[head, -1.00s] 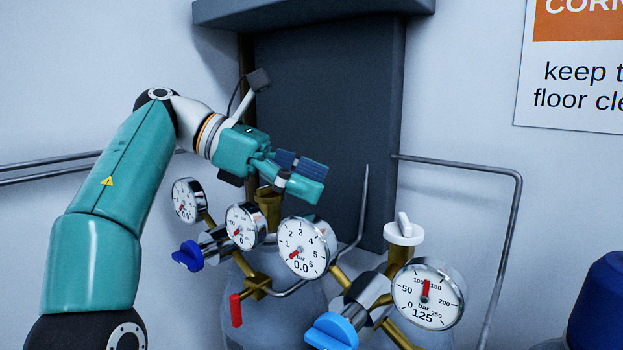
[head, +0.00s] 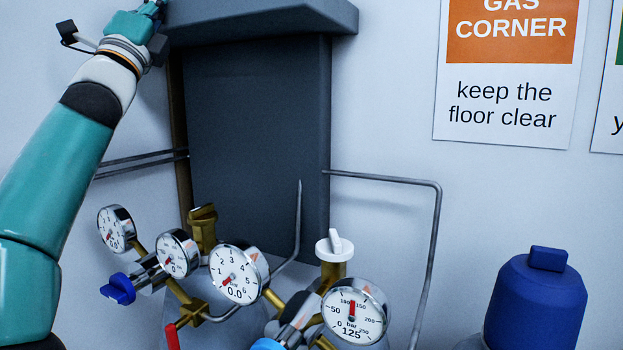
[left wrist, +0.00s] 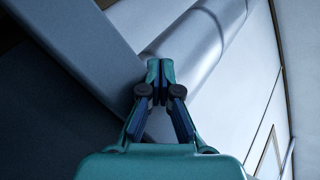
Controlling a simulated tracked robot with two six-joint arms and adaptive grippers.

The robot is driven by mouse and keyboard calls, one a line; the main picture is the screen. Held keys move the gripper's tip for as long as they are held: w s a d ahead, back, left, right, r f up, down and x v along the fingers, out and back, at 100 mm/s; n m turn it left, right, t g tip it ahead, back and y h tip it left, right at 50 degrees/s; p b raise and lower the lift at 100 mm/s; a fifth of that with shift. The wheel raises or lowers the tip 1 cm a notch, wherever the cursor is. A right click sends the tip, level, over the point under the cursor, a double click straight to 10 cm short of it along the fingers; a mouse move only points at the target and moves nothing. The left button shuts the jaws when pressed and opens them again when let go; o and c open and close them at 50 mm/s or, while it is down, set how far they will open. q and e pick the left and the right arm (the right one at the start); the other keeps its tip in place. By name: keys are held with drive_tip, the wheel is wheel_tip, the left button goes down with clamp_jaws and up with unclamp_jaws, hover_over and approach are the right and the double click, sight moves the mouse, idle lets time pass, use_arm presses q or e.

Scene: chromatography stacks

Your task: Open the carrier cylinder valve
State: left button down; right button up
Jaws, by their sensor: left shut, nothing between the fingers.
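My left gripper (head: 150,8) is raised at the top left of the head view, partly cut off by the top edge and well above the valves. In the left wrist view its fingers (left wrist: 160,75) are shut, with nothing between them. Below stands a brass cylinder valve with a brass-coloured knob (head: 203,212). To its right is a second brass valve with a white knob (head: 334,244). No label shows which cylinder is the carrier. The left regulator's gauges (head: 115,229) (head: 176,253) point near zero. My right gripper is out of view.
A gauge (head: 238,276) reads 0.0 and another (head: 353,312) reads 125 bar. A dark grey panel (head: 255,140) with a projecting top (head: 260,18) stands behind the valves. Bent pipes (head: 437,230) run along the wall. A blue-topped cylinder (head: 535,300) stands at the right.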

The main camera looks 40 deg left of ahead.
use_arm(q)
drive_tip(key=a+f+n+g+y, duration=0.3)
drive_tip(key=a+n+g+y, duration=0.35)
drive_tip(key=n, duration=0.35)
drive_tip(key=g+h+p, duration=0.3)
drive_tip(key=g+h, duration=0.9)
drive_tip(key=h, duration=1.3)
approach(333, 248)
drive_tip(key=shift+m, duration=0.3)
drive_tip(key=b+x, duration=0.1)
drive_tip(key=x, duration=0.2)
drive_tip(key=b+x, duration=0.1)
drive_tip(key=x, duration=0.2)
drive_tip(key=shift+w+a+f+b, duration=0.1)
drive_tip(key=shift+w+f+b, duration=0.15)
drive_tip(key=shift+b, duration=0.1)
